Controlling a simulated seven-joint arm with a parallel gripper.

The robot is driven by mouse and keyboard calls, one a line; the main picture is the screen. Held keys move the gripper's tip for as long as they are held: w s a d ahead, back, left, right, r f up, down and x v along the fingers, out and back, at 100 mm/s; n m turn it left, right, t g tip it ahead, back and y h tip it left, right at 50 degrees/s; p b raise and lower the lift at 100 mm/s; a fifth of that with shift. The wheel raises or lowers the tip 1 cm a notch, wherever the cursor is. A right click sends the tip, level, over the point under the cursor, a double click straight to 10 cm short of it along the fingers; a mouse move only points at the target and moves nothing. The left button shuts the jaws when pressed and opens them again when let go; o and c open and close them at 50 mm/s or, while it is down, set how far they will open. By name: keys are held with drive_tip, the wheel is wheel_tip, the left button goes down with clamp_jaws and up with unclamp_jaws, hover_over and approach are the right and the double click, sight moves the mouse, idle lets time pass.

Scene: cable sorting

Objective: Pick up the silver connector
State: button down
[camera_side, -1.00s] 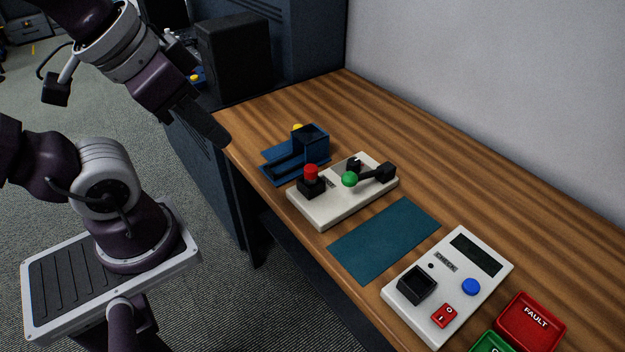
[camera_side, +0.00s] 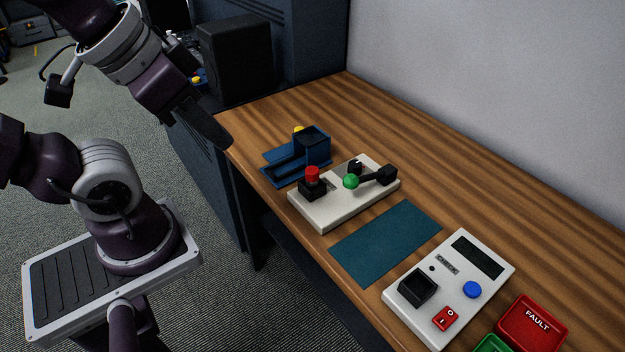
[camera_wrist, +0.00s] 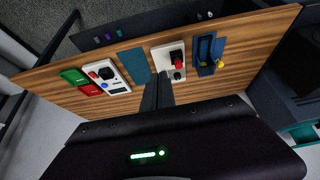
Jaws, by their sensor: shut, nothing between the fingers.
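My gripper (camera_side: 226,143) is up near the table's far left corner, left of the blue holder (camera_side: 311,148), and touches nothing I can see. In the wrist view my gripper (camera_wrist: 157,78) has its two dark fingers together with nothing between them, and the white board (camera_wrist: 165,58) shows past their tips.
A teal mat (camera_side: 385,240) lies bare between the white board and a grey-white panel (camera_side: 455,270) with a blue button and red switch. A red FAULT bin (camera_side: 532,320) and a green bin (camera_side: 490,343) stand at the near end. The table's wall side is clear.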

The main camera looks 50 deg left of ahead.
drive_tip(key=c, duration=1.1)
unclamp_jaws()
drive_tip(key=n+g, duration=0.5)
drive_tip(key=n, duration=0.5)
hover_over(312, 170)
wheel_tip(312, 170, down, 14)
drive_tip(key=shift+a+f, duration=0.1)
drive_tip(key=shift+g, duration=0.3)
wheel_tip(312, 170, down, 8)
drive_tip(key=shift+r, duration=0.15)
drive_tip(key=shift+c, duration=0.3)
